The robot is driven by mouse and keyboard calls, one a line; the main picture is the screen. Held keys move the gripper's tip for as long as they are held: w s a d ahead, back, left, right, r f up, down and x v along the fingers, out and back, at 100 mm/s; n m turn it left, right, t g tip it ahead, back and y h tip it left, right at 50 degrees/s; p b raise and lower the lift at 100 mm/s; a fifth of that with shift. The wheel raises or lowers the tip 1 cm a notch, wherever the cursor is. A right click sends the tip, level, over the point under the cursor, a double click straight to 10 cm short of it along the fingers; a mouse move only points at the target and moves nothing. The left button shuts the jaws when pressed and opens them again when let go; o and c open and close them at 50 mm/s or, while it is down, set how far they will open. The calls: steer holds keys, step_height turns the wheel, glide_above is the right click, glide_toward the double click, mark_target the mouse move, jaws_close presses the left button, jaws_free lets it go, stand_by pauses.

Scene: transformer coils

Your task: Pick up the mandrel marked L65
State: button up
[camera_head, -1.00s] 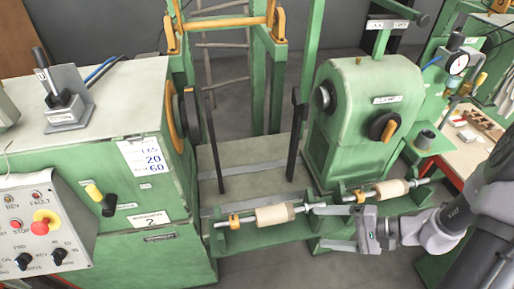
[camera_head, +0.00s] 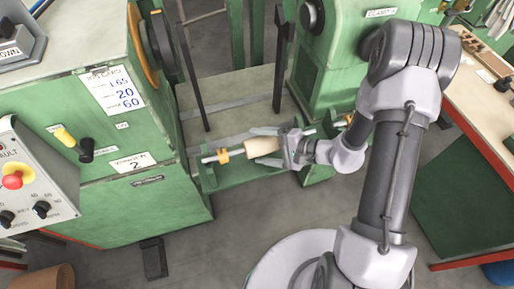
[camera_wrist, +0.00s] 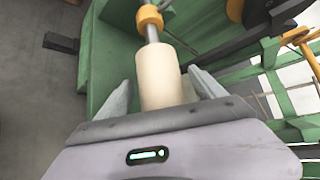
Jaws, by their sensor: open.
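A pale wooden mandrel (camera_head: 260,146) on a steel shaft with an orange collar (camera_head: 222,155) lies on a green rack (camera_head: 235,175) at the foot of the winding machine. I can read no marking on it. My gripper (camera_head: 266,145) is open, with its fingers either side of the mandrel. In the wrist view the mandrel (camera_wrist: 158,77) stands between the two open fingers (camera_wrist: 162,98), with a gap visible on the left. The second mandrel is mostly hidden behind my arm. A card (camera_head: 113,91) on the machine reads L65, 20, 60.
The green machine cabinet (camera_head: 150,190) stands left of the rack, with a control panel (camera_head: 30,175) beside it. The tailstock (camera_head: 335,70) rises behind my arm. A workbench (camera_head: 490,110) is at the right.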

steer(key=shift+w+a, duration=0.1)
jaws_close()
stand_by(0.3)
